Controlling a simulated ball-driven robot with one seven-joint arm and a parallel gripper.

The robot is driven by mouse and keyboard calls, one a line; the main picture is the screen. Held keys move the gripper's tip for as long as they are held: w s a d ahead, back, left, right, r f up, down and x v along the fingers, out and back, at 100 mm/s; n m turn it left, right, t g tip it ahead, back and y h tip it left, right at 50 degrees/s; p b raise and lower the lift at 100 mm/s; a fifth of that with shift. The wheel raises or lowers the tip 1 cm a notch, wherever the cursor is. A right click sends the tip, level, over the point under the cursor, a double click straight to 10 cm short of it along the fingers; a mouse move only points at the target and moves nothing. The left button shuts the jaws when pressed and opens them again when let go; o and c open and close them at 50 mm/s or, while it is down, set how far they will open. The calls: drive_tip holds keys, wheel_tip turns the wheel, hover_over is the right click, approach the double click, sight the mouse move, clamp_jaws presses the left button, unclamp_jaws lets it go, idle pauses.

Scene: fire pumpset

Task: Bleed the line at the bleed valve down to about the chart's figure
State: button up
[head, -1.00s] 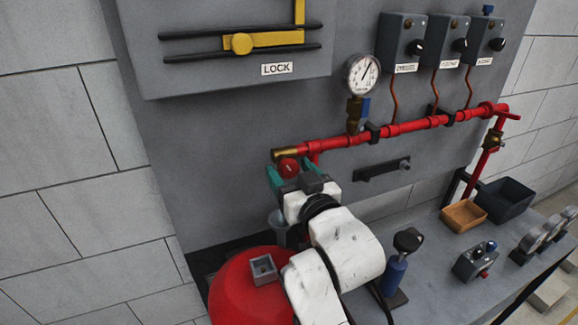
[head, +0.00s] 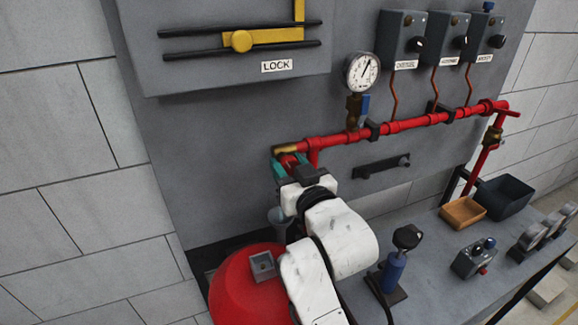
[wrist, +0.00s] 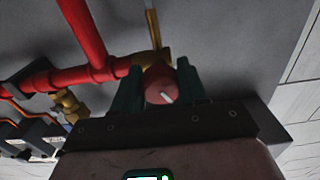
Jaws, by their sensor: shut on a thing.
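The bleed valve has a round red knob (wrist: 160,86) with a white mark, at the brass left end (head: 284,150) of the red pipe. My gripper (head: 287,164) is at this knob, its green fingers on either side of it; in the wrist view the fingers (wrist: 158,88) are shut on the knob. In the head view my gripper hides most of the knob. The round gauge (head: 362,71) stands above the pipe with its needle pointing up and a little right; its figures are too small to read. A funnel (head: 279,219) stands below the valve. I see no chart.
A red tank (head: 238,288) stands below my arm. Three grey switch boxes (head: 448,40) hang at the upper right. A blue hand pump (head: 393,270), a brown tray (head: 463,212) and a dark bin (head: 504,197) stand on the bench.

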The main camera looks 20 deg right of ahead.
drive_tip(key=shift+f+m+b, duration=0.15)
drive_tip(key=shift+m+b, duration=0.35)
drive_tip(key=shift+m, duration=0.4)
drive_tip(key=shift+c, duration=0.4)
drive_tip(key=m+b, duration=0.1)
drive_tip(key=m, duration=0.2)
drive_tip(key=shift+m, duration=0.4)
drive_tip(key=o, duration=1)
drive_tip(key=shift+o, duration=0.2)
drive_tip(key=shift+s, duration=0.1)
drive_tip(key=s+b, duration=0.1)
drive_tip(key=s, duration=0.9)
drive_tip(key=shift+s+b, duration=0.3)
